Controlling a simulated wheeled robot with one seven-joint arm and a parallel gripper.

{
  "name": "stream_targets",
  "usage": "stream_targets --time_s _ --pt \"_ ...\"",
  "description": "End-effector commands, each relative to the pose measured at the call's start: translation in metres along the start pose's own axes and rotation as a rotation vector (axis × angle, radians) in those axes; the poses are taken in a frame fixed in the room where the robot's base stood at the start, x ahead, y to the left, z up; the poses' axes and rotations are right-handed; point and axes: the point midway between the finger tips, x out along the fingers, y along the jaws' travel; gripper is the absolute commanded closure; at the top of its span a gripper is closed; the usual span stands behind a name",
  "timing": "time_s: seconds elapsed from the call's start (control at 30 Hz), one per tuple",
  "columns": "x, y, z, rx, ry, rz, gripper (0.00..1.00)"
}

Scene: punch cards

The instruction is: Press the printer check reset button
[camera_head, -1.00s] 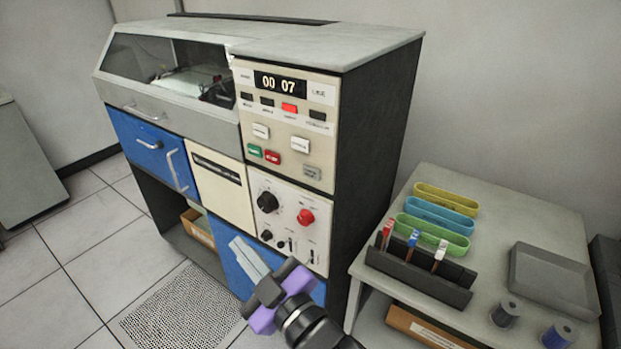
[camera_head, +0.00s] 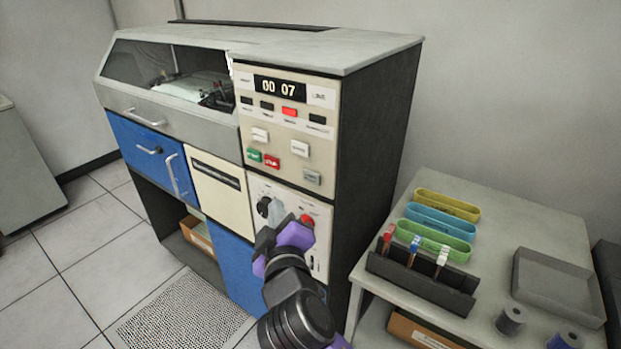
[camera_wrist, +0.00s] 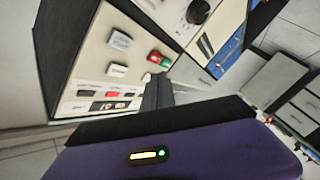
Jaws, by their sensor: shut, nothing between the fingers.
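The printer cabinet's control panel (camera_head: 322,153) has a 00 07 display, a red lit lamp (camera_head: 289,111), a left white button (camera_head: 260,135), a right white button (camera_head: 300,148), green (camera_head: 254,155) and red (camera_head: 271,160) buttons, and a grey button (camera_head: 312,177). The labels are too small to read, so I cannot tell which is the check reset. My gripper (camera_head: 275,210) is shut and empty, in front of the lower knob panel, below the buttons. In the wrist view, its dark fingertips (camera_wrist: 157,88) point toward the panel, near the red and green buttons; contact is not clear.
A black knob (camera_head: 264,206) and a red knob (camera_head: 307,221) are on the lower panel, partly behind my gripper. A side table (camera_head: 500,228) on the right holds a pen rack, coloured trays and spools. Open floor lies at left.

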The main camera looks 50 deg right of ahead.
Motion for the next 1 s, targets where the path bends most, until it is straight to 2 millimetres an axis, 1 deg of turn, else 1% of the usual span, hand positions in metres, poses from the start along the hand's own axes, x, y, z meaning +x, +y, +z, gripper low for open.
stream_targets --time_s 0.13,0.27,0.7,0.83,1.0 --pt "0.003 0.003 0.002 0.000 0.000 0.001 1.00" --pt "0.011 0.009 0.007 0.000 -0.001 0.001 1.00" --pt "0.050 0.038 0.035 -0.001 -0.001 0.000 1.00" --pt "0.057 0.042 0.040 0.000 0.000 -0.001 1.00" --pt "0.061 0.045 0.044 0.001 0.001 -0.001 1.00"
